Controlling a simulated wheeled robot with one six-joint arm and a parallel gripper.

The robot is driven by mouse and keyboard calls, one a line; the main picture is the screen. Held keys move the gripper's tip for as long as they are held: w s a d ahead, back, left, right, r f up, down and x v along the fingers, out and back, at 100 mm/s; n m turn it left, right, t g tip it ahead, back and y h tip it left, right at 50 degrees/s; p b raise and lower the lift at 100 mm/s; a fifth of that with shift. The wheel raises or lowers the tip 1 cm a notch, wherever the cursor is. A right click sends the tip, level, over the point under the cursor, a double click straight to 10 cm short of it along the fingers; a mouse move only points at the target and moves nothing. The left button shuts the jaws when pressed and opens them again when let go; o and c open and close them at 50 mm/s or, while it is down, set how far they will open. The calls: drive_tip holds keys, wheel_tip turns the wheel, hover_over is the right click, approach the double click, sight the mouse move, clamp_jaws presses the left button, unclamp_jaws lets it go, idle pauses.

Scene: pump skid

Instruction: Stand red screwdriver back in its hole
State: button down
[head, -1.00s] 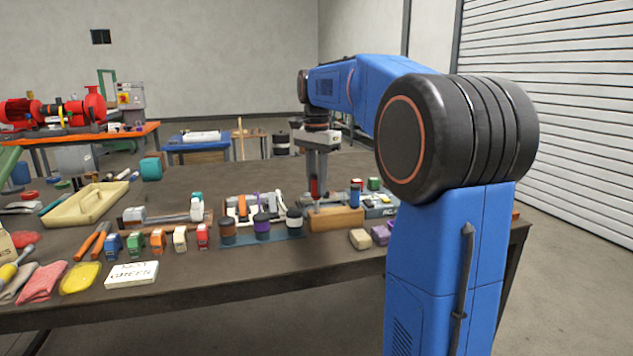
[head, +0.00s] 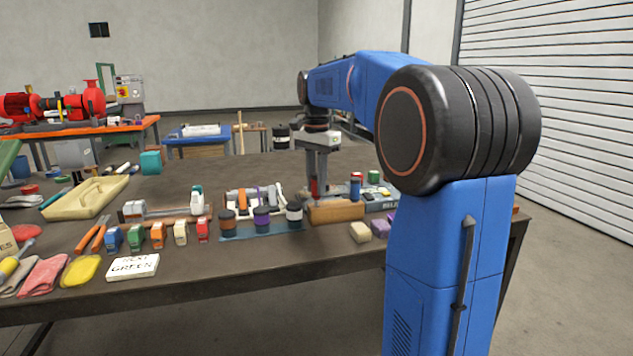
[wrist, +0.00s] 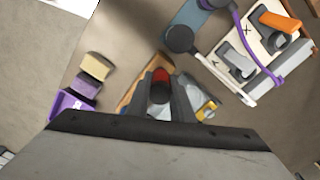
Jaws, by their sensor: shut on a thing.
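My gripper (head: 316,189) points down over the wooden block (head: 336,212) on the bench. It is shut on the red screwdriver (head: 314,187), whose red handle shows between the fingers. In the wrist view the screwdriver's red and dark end (wrist: 160,88) sits between the fingertips, with the wooden block (wrist: 131,93) below and beside it. A blue-handled tool (head: 355,189) stands in the block to the right. The screwdriver's lower end and the hole are hidden, so I cannot tell whether the tip is in the hole.

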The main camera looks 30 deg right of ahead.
drive_tip(key=shift+f, duration=0.65)
drive_tip(key=c, duration=1.5)
unclamp_jaws()
drive_tip(key=shift+o, duration=0.2)
wheel_tip(320, 180, up, 17)
drive_tip(key=shift+r, duration=0.2)
